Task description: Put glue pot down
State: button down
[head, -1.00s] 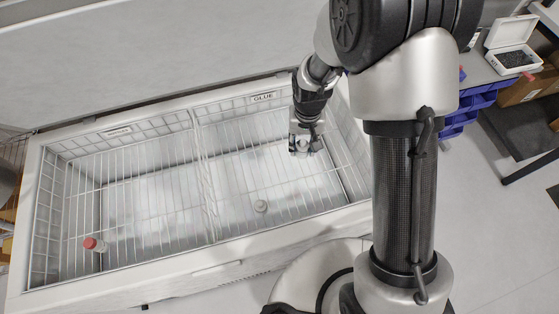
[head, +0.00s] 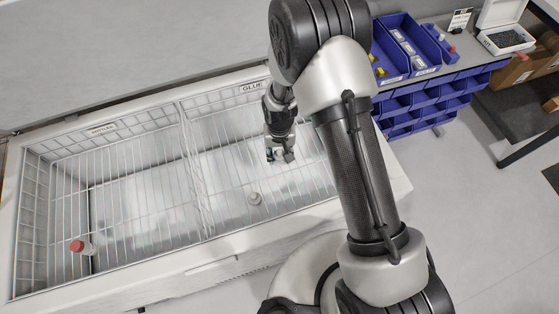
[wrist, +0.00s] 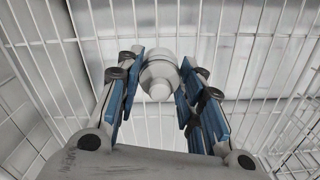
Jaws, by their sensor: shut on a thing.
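My gripper (head: 280,156) reaches down into the right compartment of the white chest freezer (head: 215,250), below the GLUE label (head: 251,87). In the wrist view my gripper (wrist: 160,68) has its blue-padded fingers closed on either side of a small white pot (wrist: 161,74), taken as the glue pot. The basket's wire floor shows behind it; whether the pot touches it I cannot tell. In the head view the fingers mostly hide the held pot.
A red-capped bottle (head: 80,247) is in the left compartment. A wire divider (head: 190,150) separates the compartments. Blue bins (head: 395,50) and a white open box (head: 503,38) are on a bench at the upper right. Clear basket floor surrounds the gripper.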

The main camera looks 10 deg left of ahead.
aim_at(280, 157)
notch_tip(280, 157, down, 4)
jog(key=shift+f+b, duration=0.2)
jog(key=shift+b, duration=0.45)
jog(key=shift+r, duration=0.1)
jog(key=c, duration=1.1)
grip_release()
